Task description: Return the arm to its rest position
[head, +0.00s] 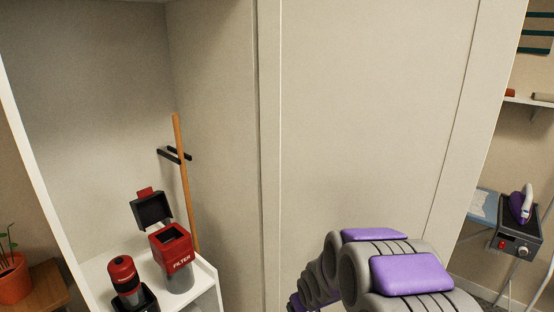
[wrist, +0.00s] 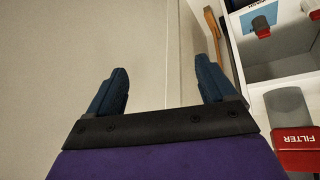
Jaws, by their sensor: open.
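My gripper (wrist: 158,88) is in the wrist view, with two dark blue fingers spread wide apart and nothing between them. In the head view my grey and purple arm shows at the bottom, right of the middle, in front of the pale panel (head: 360,120). The gripper itself cannot be made out in the head view.
A white cabinet (head: 205,285) at left holds a red FILTER container (head: 172,250) with an open black lid (head: 152,210), and a red and black canister (head: 124,275). A wooden pole (head: 183,180) stands behind. An iron (head: 521,203) is at far right.

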